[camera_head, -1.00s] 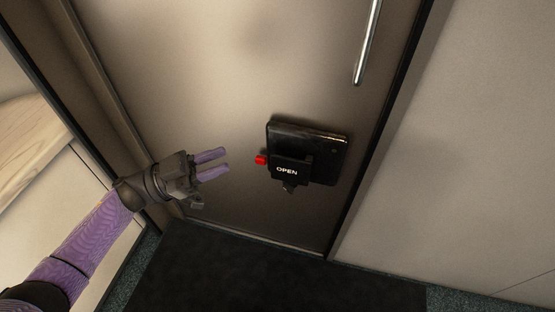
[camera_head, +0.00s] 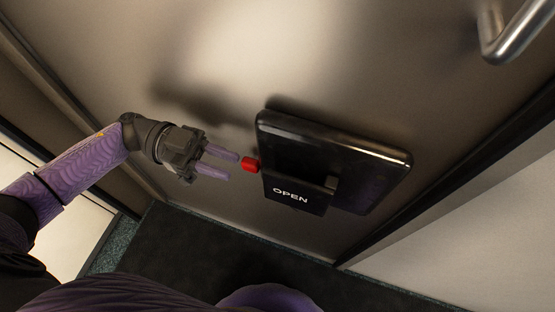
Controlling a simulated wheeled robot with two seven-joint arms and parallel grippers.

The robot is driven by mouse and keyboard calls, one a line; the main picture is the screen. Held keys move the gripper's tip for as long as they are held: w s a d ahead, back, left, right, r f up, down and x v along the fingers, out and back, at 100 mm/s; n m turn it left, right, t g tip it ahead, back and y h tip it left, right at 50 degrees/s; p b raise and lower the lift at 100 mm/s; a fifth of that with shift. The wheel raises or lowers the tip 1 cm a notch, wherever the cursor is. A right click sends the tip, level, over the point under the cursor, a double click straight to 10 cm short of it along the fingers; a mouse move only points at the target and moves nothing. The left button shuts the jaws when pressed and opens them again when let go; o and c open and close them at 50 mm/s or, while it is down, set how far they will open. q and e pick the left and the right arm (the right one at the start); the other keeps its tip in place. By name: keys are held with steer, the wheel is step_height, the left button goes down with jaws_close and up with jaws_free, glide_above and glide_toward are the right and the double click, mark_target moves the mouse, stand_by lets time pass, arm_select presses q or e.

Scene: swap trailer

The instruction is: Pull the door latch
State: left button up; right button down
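The door latch (camera_head: 380,182) is a dark box on the metal door (camera_head: 330,60), right of the picture's middle. A black plate (camera_head: 297,199) marked OPEN sits on its lower left part. A small red knob (camera_head: 250,165) sticks out at its left side. My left gripper (camera_head: 231,166) comes in from the left with its two purple fingers pointing at the red knob. The fingers are parted and nothing shows between them. The tips are very close to the knob; I cannot tell whether they touch it. My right gripper is not in view.
A metal bar handle (camera_head: 510,35) is on the door at the top right. The dark door frame (camera_head: 455,165) and a pale wall (camera_head: 470,235) lie to the right. A dark floor mat (camera_head: 190,245) lies below the door.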

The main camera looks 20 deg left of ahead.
mark_target(263, 179)
arm_select(q)
steer(key=d, duration=0.2)
steer(key=d+b, duration=0.1)
steer(key=d, duration=0.5)
steer(key=shift+s+d+r+b, duration=0.1)
steer(key=shift+s+d+b, duration=0.05)
steer(key=shift+s+b, duration=0.15)
jaws_close()
stand_by(0.9)
